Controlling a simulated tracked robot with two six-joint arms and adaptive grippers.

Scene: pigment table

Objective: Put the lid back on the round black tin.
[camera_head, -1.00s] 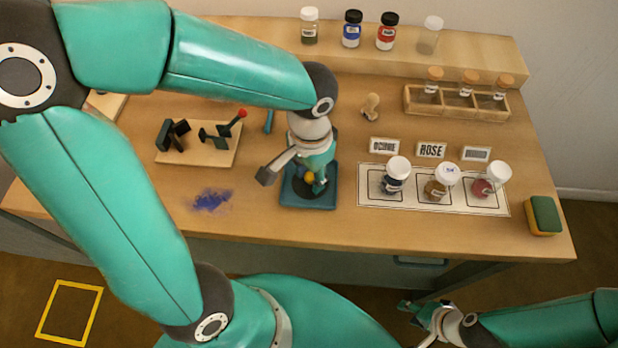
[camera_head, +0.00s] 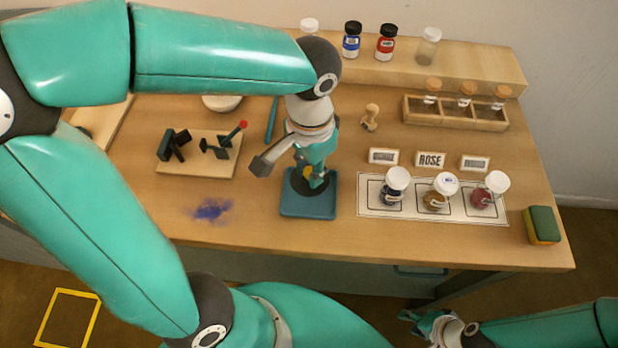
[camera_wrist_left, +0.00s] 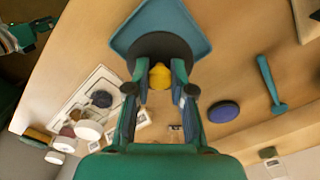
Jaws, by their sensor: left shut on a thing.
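My left gripper (camera_head: 312,182) is shut on the yellow knob (camera_wrist_left: 160,76) of a round black lid (camera_wrist_left: 158,46). The lid is over the blue tray (camera_head: 308,212) and appears raised a little above it. In the left wrist view, a round dark tin (camera_wrist_left: 223,111) with a dark blue top face stands on the table, between the tray and the back shelf; in the head view my left arm hides it. My right gripper (camera_head: 428,322) is low at the front right, off the table; its jaws are too small to judge.
A teal tool (camera_head: 271,120) lies behind the tray. A board with black parts and a red-tipped handle (camera_head: 199,168) is left. Right are a stamp (camera_head: 369,117), label blocks (camera_head: 430,160) and a card with jars (camera_head: 415,209). Blue powder (camera_head: 212,210) stains the front left.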

